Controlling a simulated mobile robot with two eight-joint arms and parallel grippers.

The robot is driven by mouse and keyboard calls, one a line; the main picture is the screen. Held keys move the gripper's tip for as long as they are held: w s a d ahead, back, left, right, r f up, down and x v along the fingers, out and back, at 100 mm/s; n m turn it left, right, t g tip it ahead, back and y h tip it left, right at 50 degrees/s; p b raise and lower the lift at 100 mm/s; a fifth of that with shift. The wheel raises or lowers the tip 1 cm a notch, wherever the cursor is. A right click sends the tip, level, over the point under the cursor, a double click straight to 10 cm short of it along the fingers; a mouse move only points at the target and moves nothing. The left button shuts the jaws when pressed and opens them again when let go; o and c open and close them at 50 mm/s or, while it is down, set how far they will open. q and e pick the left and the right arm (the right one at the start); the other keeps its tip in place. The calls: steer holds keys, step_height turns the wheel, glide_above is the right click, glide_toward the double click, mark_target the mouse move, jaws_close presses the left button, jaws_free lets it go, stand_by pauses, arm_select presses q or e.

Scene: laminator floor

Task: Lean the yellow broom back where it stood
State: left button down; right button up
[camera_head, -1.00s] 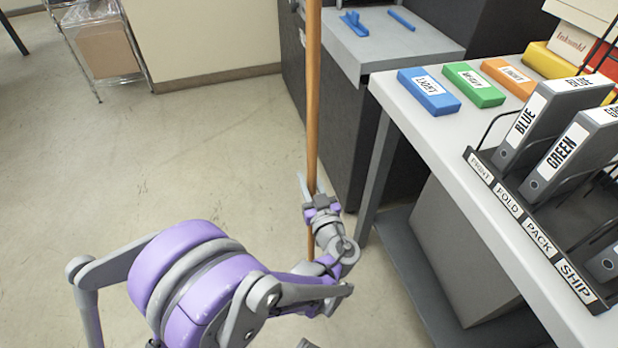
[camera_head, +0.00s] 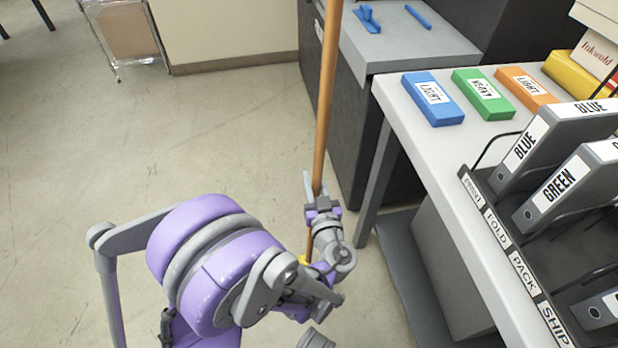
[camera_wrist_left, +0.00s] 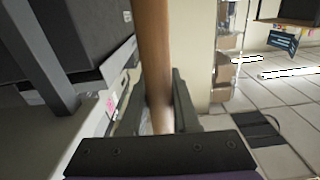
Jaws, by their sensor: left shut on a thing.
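The broom's long wooden handle (camera_head: 326,95) stands nearly upright in the head view, leaning slightly to the right at its top, which runs out of the picture. My left gripper (camera_head: 316,196) is shut around the handle. A small bit of yellow (camera_head: 304,260) shows low down beside my wrist; the rest of the broom's lower end is hidden behind my arm. In the left wrist view the handle (camera_wrist_left: 153,60) passes between the two fingers. My right gripper is not in view.
A dark cabinet with a grey top (camera_head: 400,45) stands just behind and right of the handle. A light table (camera_head: 395,90) with coloured blocks and a binder rack (camera_head: 500,235) is at the right. A wire cart (camera_head: 125,40) stands at the back left. The floor (camera_head: 150,150) between is clear.

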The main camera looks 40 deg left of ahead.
arm_select(q)
steer(key=w+d+f+m, duration=0.1)
steer(key=w+d, duration=0.6)
steer(key=w, duration=0.1)
steer(key=shift+w+d+m+b, duration=0.2)
steer(key=shift+w+m+b, duration=0.1)
steer(key=shift+m, duration=0.1)
stand_by(0.5)
steer(key=shift+f, duration=0.1)
steer(key=shift+w+d, duration=0.1)
steer(key=shift+w+d, duration=0.25)
steer(key=shift+w, duration=0.05)
steer(key=shift+w+d, duration=0.2)
steer(key=shift+w, duration=0.05)
steer(key=shift+w+d, duration=0.35)
steer(key=shift+w, duration=0.05)
stand_by(0.3)
